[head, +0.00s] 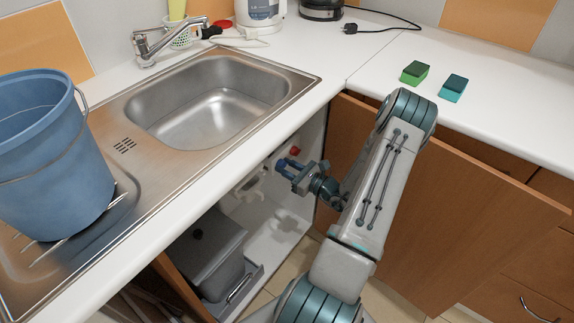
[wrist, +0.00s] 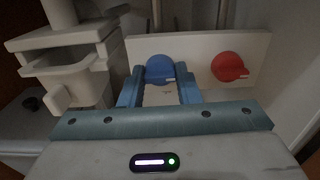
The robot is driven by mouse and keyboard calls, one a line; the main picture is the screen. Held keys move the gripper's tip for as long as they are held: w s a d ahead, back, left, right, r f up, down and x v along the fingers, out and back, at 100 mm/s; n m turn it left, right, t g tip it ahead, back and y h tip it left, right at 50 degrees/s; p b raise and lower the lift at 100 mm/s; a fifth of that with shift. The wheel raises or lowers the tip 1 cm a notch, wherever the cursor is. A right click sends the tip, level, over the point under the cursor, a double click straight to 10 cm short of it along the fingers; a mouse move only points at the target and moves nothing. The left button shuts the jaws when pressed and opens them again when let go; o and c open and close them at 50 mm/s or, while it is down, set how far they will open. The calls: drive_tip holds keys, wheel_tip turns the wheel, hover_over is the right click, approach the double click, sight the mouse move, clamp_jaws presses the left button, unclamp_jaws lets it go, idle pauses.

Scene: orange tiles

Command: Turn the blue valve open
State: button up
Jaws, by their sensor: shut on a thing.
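The blue valve (wrist: 159,68) is a round knob on a pale panel (wrist: 198,50) inside the cabinet under the sink. In the wrist view it sits between the two blue fingers of my gripper (wrist: 160,88), which is shut on it. In the head view my gripper (head: 287,168) reaches into the open cabinet, and the blue valve is hard to tell apart from the fingers there. How far the valve is turned cannot be told.
A red valve (wrist: 229,67) is right of the blue one; it also shows in the head view (head: 295,150). A grey bin (head: 212,255) stands low in the cabinet. The open cabinet door (head: 430,210) is beside my arm. The sink (head: 205,105) and blue bucket (head: 50,160) are above.

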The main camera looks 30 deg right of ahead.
drive_tip(key=shift+f+m, duration=0.1)
drive_tip(key=shift+m, duration=0.2)
drive_tip(key=o, duration=1)
drive_tip(key=shift+c, duration=0.2)
drive_tip(key=shift+s, duration=0.1)
drive_tip(key=v, duration=1.3)
drive_tip(key=shift+s+d+p, duration=0.15)
drive_tip(key=shift+s+p, duration=0.15)
drive_tip(key=shift+p, duration=0.1)
